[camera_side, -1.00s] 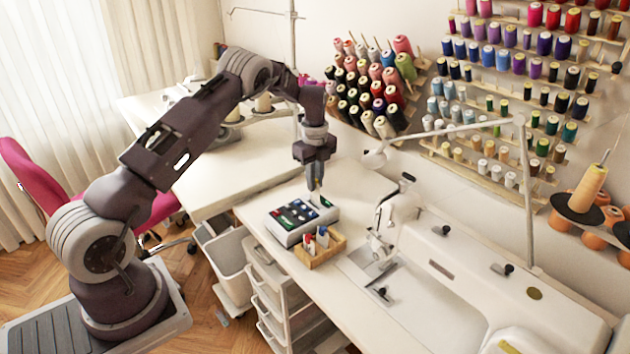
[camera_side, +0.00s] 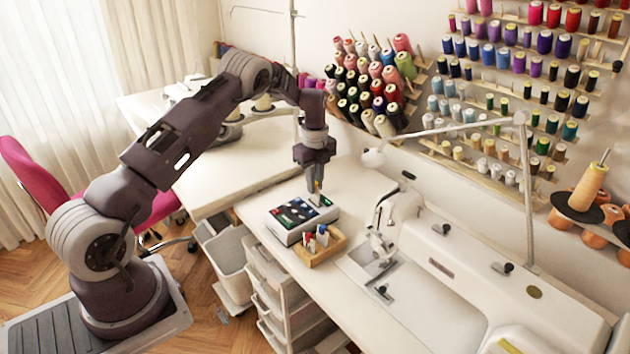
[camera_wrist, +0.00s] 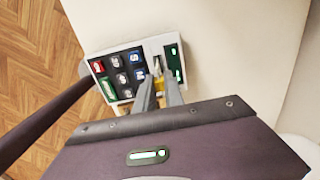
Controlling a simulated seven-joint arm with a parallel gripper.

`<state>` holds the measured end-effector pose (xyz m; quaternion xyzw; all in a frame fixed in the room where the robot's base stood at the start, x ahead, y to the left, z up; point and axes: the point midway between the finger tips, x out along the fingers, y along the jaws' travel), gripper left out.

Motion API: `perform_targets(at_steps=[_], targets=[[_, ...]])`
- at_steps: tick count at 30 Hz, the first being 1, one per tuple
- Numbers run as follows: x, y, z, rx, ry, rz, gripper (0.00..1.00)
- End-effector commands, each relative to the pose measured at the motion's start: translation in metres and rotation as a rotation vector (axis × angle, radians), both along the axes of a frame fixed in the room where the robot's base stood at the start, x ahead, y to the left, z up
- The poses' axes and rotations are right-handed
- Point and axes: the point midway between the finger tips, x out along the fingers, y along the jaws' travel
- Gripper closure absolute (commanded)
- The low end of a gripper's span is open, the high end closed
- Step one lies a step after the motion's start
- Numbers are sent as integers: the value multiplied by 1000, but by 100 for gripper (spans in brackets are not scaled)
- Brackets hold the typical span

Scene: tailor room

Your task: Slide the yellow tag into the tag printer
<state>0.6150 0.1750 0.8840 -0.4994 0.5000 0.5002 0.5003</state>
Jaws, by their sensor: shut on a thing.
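The tag printer (camera_side: 292,224) is a pale box with a dark key panel, lying on the white table. In the wrist view the printer (camera_wrist: 106,91) shows red, grey, blue and green keys and a dark strip with green lights. My gripper (camera_side: 317,190) points down over the printer's far right part. In the wrist view my gripper (camera_wrist: 159,84) is shut on the yellow tag (camera_wrist: 160,84), which shows as a small patch between the fingers. The tag is above or at a pale slot area beside the dark strip. Whether it is inside the slot, I cannot tell.
A wooden box (camera_side: 318,250) with several coloured tags stands just in front of the printer. A white sewing machine (camera_side: 450,260) is to the right. Thread cones (camera_side: 375,85) stand behind. The table left of the printer is clear.

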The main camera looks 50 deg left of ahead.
Motion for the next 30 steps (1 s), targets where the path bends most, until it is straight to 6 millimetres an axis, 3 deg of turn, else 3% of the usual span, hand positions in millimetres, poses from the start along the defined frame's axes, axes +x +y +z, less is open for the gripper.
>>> perform_targets(at_steps=[30], targets=[[0,0,-31,-1,-1,1,100]])
